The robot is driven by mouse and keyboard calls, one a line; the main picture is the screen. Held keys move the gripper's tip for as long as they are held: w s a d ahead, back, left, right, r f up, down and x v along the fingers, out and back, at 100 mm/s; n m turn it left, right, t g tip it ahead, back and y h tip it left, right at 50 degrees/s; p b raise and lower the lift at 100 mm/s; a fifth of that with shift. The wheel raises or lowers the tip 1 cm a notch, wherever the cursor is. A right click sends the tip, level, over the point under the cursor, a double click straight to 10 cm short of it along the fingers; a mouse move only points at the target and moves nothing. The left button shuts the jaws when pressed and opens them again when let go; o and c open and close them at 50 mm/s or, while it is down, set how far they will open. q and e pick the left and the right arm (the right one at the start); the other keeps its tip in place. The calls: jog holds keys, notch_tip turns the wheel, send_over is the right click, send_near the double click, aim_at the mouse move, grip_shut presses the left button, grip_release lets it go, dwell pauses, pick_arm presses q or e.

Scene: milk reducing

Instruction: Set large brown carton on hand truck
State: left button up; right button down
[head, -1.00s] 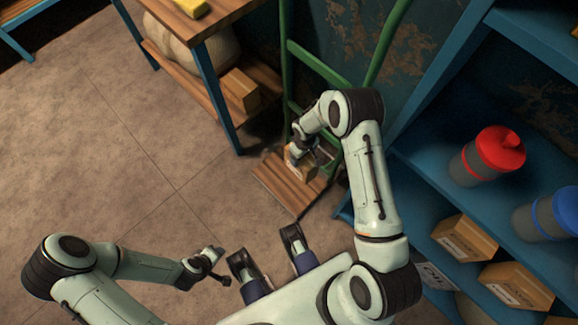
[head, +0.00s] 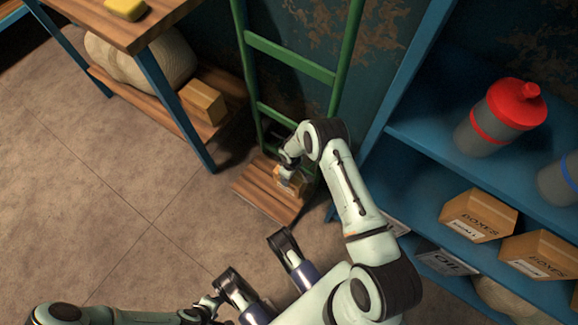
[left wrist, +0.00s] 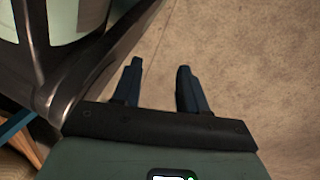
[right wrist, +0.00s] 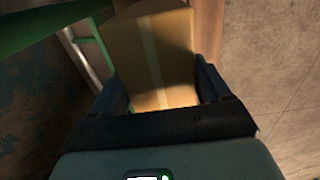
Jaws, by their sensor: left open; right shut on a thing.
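The brown carton (right wrist: 155,60) sits between the fingers of my right gripper (right wrist: 163,95) in the right wrist view, with a pale tape strip down its face. In the head view the carton (head: 291,180) is partly hidden by my right gripper (head: 286,172), over the wooden base plate (head: 262,198) of the green hand truck (head: 290,57). I cannot tell whether the carton rests on the plate or is just above it. My left gripper (left wrist: 158,85) is open and empty above bare floor in the left wrist view.
A blue shelf at right holds two brown boxes (head: 478,215) (head: 540,255) and a red-lidded bottle (head: 502,118). A wooden table (head: 120,22) stands at left, with a sack (head: 140,62) and small box (head: 203,102) on its lower shelf. The floor at left is clear.

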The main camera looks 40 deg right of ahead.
notch_tip(320, 180, down, 6)
jog(key=shift+f+b, duration=0.2)
jog(key=shift+b, duration=0.85)
pick_arm(q)
jog(key=s+f, duration=0.1)
jog(key=s+g, duration=0.1)
jog(key=s, duration=0.1)
jog(key=s+f+g, duration=0.1)
jog(key=s, duration=0.1)
jog(key=shift+a+f, duration=0.3)
pick_arm(e)
jog(key=shift+f, duration=0.3)
jog(key=shift+f, duration=0.2)
grip_release()
jog(key=shift+r, duration=0.1)
